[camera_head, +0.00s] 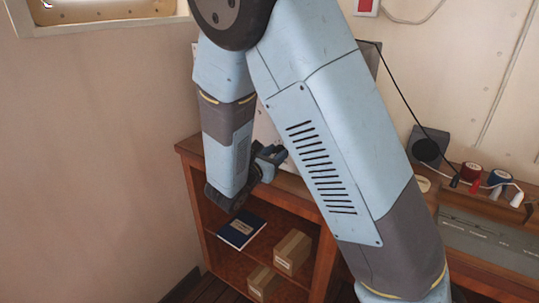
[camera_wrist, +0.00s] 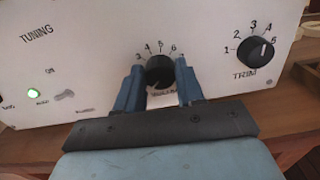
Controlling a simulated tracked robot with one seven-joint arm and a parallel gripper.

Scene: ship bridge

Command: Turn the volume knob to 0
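The black round knob (camera_wrist: 160,71) is on the white radio panel in the wrist view, with the numbers 3 to 6 readable above it. The label below it is mostly hidden, so I cannot read it as volume. The knob's pointer is too unclear to read. My gripper (camera_wrist: 161,78) has one blue finger at each side of this knob, close against its edges, and looks shut on it. In the head view, my gripper (camera_head: 269,161) is at the panel's face, partly behind my arm. The knob is hidden there.
A TRIM knob (camera_wrist: 256,50), numbered 1 to 5, is to the right. A lit green lamp (camera_wrist: 33,93) and a toggle switch (camera_wrist: 64,95) are to the left. A wooden shelf (camera_head: 190,150) holds a blue book (camera_head: 241,230) and boxes (camera_head: 292,252).

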